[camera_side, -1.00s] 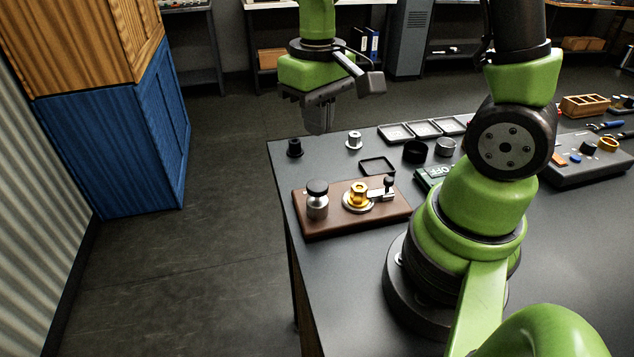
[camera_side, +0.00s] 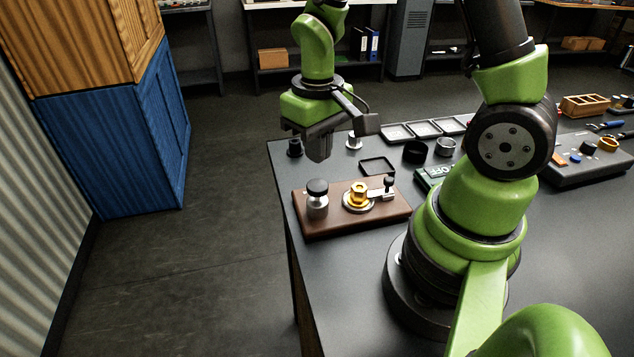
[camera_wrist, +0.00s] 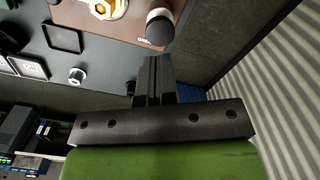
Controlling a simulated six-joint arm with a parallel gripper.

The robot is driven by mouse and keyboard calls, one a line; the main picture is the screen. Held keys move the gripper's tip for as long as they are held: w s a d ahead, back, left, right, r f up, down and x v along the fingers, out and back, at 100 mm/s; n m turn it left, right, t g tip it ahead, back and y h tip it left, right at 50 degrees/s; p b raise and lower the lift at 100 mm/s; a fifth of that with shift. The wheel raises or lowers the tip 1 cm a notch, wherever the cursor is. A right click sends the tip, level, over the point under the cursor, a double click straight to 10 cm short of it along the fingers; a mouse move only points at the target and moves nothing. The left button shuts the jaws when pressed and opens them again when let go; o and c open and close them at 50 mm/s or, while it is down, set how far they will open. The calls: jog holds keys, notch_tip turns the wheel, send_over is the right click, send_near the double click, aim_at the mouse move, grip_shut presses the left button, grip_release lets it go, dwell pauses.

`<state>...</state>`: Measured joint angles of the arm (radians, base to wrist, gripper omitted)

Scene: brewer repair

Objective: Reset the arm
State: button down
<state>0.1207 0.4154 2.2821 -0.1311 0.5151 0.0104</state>
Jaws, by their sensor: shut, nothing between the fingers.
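My gripper (camera_side: 320,151) hangs in the air over the left back part of the dark table (camera_side: 345,278), above and behind the brown board (camera_side: 340,226). Its fingers are shut with nothing between them, and they also show in the wrist view (camera_wrist: 154,68). On the board stand a black-topped silver cylinder (camera_side: 317,203) and a gold hex fitting (camera_side: 358,193) on a round base with a small lever beside it. In the wrist view the board (camera_wrist: 130,28) lies beyond the fingertips.
A black part (camera_side: 294,148) and a silver part (camera_side: 354,142) stand behind the board. A black square frame (camera_side: 378,166), a black ring (camera_side: 415,152) and shallow trays (camera_side: 428,129) lie to the right. A grey control box (camera_side: 588,160) stands at the far right. The table's front is clear.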

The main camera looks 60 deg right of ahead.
aim_at(317, 185)
jog(key=shift+f, duration=1.55)
jog(key=shift+f, duration=0.1)
dwell(0.8)
jog(key=shift+f, duration=1.7)
jog(key=shift+r, duration=2.75)
notch_tip(317, 185, up, 6)
